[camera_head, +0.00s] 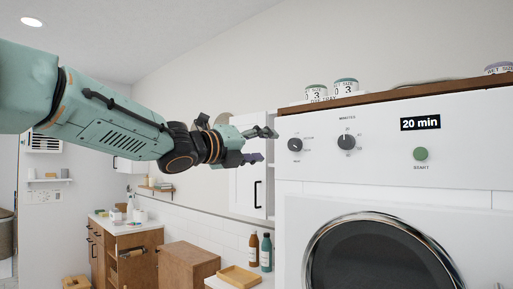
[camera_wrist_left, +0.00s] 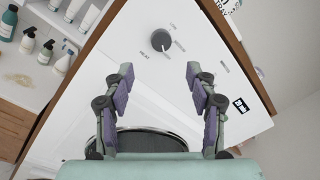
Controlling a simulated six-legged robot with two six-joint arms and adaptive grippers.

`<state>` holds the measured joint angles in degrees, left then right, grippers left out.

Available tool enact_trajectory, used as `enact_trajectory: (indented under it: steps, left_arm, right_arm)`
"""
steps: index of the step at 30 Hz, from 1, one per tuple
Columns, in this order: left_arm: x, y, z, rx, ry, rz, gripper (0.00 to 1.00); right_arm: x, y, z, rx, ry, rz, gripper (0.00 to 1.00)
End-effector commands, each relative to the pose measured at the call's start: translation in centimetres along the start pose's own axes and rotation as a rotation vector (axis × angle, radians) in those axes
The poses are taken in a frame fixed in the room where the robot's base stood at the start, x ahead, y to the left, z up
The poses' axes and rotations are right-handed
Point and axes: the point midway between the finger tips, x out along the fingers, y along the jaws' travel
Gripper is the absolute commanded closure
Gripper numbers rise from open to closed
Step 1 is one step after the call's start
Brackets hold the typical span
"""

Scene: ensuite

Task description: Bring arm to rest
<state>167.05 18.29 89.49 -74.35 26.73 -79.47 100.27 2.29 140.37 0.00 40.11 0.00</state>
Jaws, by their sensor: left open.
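My left arm comes in from the left in the head view. Its gripper (camera_head: 262,145) is open and empty, level with the upper front of a white dryer-like machine (camera_head: 465,170), just left of its panel. In the left wrist view the open fingers (camera_wrist_left: 160,92) frame a dark knob (camera_wrist_left: 161,40) on the panel, with a gap of free space between them. Nothing is between the fingers. My right gripper is not in view.
The machine has two knobs, a green start button (camera_head: 421,154), a display (camera_head: 420,123) reading 20 min and a round door (camera_head: 385,260). Jars (camera_head: 346,87) stand on its wooden top. Bottles (camera_head: 266,252) and a wooden tray (camera_head: 239,277) sit on the counter below the gripper.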

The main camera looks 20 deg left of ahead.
Motion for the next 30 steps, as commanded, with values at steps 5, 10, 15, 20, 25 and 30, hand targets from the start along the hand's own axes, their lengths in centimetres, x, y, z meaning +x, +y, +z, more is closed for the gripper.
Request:
enact_trajectory:
  steps: [5,10,15,20,25,30]
  left_arm:
    - [-1.4,0.0,-0.1,-0.001,0.001,-0.002,0.43]
    - [-1.6,0.0,-0.1,0.001,0.002,-0.001,0.43]
    - [-1.5,0.0,-0.1,0.001,0.002,-0.001,0.43]
    - [-1.5,0.0,-0.1,0.0,0.002,-0.001,0.43]
    - [-1.5,-0.2,0.0,-0.111,0.0,-0.009,0.43]
    - [-1.6,0.5,-2.3,-0.639,-0.008,-0.029,0.43]
  right_arm:
    - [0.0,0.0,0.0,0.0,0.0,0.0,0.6]
    - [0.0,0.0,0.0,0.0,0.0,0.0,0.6]
    - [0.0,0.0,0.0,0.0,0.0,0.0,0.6]
    - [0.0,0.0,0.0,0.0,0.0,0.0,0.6]
    - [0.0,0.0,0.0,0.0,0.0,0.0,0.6]
    - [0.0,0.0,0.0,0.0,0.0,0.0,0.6]
